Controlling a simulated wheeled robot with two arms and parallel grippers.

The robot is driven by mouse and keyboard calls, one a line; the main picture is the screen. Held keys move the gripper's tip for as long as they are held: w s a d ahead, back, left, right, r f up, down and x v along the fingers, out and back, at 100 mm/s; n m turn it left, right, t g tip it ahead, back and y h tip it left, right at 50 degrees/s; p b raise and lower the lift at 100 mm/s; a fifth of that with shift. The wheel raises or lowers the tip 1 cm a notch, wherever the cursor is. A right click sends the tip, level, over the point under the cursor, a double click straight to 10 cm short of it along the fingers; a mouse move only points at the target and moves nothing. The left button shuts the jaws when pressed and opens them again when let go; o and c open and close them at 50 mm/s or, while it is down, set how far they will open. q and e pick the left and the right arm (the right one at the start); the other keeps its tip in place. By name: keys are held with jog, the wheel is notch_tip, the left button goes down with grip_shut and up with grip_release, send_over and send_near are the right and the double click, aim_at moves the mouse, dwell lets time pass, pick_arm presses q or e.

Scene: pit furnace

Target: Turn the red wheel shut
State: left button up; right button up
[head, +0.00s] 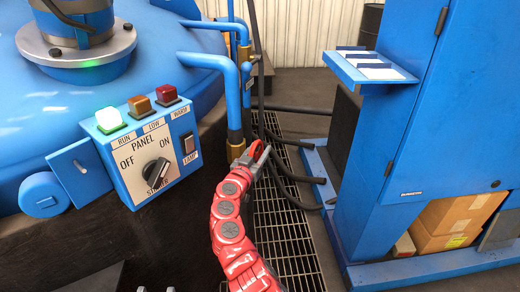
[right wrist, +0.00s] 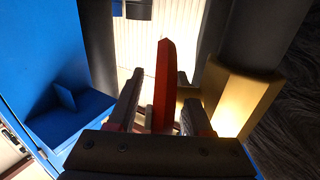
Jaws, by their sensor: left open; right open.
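The red wheel (head: 257,148) is small and sits by the brass fitting at the foot of the blue pipe in the head view, partly hidden by my right gripper (head: 256,160). In the right wrist view the wheel (right wrist: 163,85) shows edge-on as an upright red bar between the two fingers of my right gripper (right wrist: 157,105). The fingers are open, one on each side of the wheel, with gaps visible. The tips of my left gripper (head: 156,289) just show at the bottom edge of the head view, apart and with nothing seen between them.
A control panel (head: 150,150) with a lit green lamp stands to the left on the blue furnace (head: 150,75). A brass fitting (right wrist: 240,100) is close right of the wheel in the wrist view. Black hoses (head: 290,172) cross the floor grating (head: 285,235). A blue cabinet (head: 440,110) stands right.

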jog(key=shift+c, duration=0.2)
grip_shut()
jog(key=shift+r+p, duration=0.15)
jog(key=shift+p, duration=0.4)
jog(key=g+y+p, duration=0.1)
jog(key=g+p, duration=0.2)
jog(key=p, duration=0.1)
jog(key=shift+y+p, duration=0.3)
jog(key=shift+p, duration=0.1)
jog(key=shift+a+f+g+y+p, duration=0.1)
jog(key=shift+f+g+y+p, duration=0.3)
jog(key=shift+g, duration=0.25)
jog(key=shift+f+g+y+p, duration=0.2)
jog(key=shift+g+y+p, duration=0.1)
jog(key=shift+g+p, duration=0.3)
jog(key=shift+s+f+g, duration=0.15)
jog(key=shift+f+g, duration=0.05)
jog(key=shift+g, duration=0.15)
